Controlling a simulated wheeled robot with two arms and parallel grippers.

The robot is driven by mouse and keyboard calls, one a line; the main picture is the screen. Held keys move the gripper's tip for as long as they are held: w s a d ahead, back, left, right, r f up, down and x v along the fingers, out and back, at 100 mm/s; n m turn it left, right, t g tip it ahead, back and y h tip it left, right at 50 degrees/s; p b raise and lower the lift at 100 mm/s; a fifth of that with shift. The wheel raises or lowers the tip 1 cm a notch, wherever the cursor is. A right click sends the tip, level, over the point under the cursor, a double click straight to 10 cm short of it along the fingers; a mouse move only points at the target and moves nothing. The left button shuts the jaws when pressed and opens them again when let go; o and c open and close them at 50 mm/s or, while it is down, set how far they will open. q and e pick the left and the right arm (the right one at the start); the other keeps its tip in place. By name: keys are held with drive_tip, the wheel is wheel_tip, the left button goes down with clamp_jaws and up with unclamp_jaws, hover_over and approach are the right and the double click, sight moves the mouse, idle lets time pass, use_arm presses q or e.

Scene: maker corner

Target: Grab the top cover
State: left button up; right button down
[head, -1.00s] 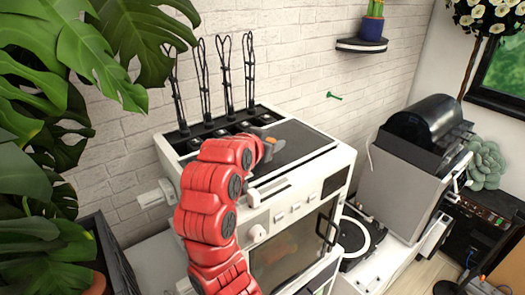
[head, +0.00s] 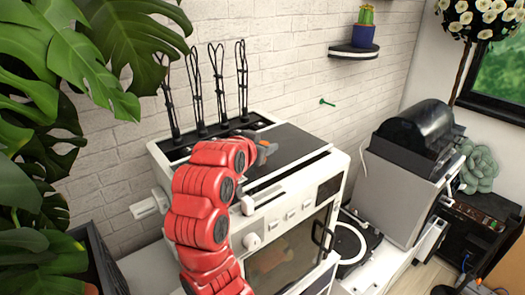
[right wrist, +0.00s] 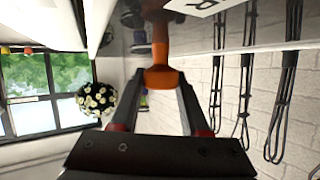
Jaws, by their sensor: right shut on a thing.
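The white machine (head: 163,155) stands against the brick wall, and its dark glossy top cover (head: 294,146) lies flat on top, with no gap that I can see. My right gripper (head: 263,152) is at the cover's near edge, mostly hidden behind my red arm. In the right wrist view, my right gripper (right wrist: 165,85) has its fingertips shut on an orange handle (right wrist: 163,77). Whether the handle is joined to the cover is hard to see. My left gripper is not in view.
Black whisk-like tools (head: 219,85) stand upright along the machine's back left. A leafy plant (head: 60,90) crowds the left side. A turntable (head: 352,243) and a grey machine with a black hood (head: 400,190) stand at the right. Space above the cover is clear.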

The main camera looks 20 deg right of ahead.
wheel_tip(320, 180, up, 7)
drive_tip(key=b, duration=0.2)
drive_tip(key=shift+f+b, duration=0.2)
drive_tip(key=shift+b, duration=0.2)
wheel_tip(320, 180, up, 2)
drive_tip(key=shift+b, duration=0.3)
drive_tip(key=shift+r, duration=0.15)
